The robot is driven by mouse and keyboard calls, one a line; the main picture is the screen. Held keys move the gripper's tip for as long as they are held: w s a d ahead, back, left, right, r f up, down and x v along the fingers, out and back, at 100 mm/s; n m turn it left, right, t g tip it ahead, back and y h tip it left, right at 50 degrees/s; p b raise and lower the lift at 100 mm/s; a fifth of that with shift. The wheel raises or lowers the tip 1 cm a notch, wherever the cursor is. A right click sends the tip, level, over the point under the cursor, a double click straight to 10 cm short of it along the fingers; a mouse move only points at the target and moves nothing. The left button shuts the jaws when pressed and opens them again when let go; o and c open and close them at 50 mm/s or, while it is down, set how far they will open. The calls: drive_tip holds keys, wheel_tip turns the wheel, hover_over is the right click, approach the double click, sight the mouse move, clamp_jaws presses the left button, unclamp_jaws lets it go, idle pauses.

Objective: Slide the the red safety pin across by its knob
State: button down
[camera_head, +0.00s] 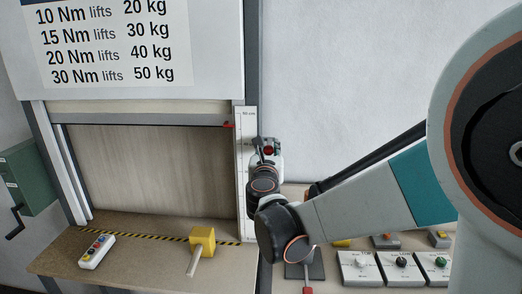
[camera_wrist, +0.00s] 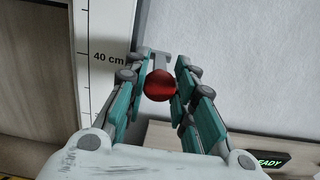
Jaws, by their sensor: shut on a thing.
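The red knob (camera_wrist: 160,85) of the safety pin sits between the two fingers of my gripper (camera_wrist: 163,80) in the wrist view. My gripper is shut on it, one teal finger on each side. A grey metal piece shows just behind the knob. In the head view the red knob (camera_head: 269,151) shows small at the end of my gripper (camera_head: 268,147), just right of the shutter frame's right post. The rest of the pin is hidden by the knob and fingers, so I cannot tell how far across it is.
A white height scale (camera_head: 245,185) with a red pointer (camera_head: 229,125) runs along the right post. A green crank box (camera_head: 28,177) hangs at left.

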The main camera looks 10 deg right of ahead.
drive_tip(key=a, duration=0.2)
drive_tip(key=w+a, duration=0.1)
drive_tip(key=a, duration=0.1)
drive_tip(key=shift+w, duration=0.15)
drive_tip(key=c, duration=1.3)
unclamp_jaws()
drive_tip(key=shift+a, duration=0.2)
drive_tip(key=shift+d, duration=0.1)
wheel_tip(320, 180, up, 10)
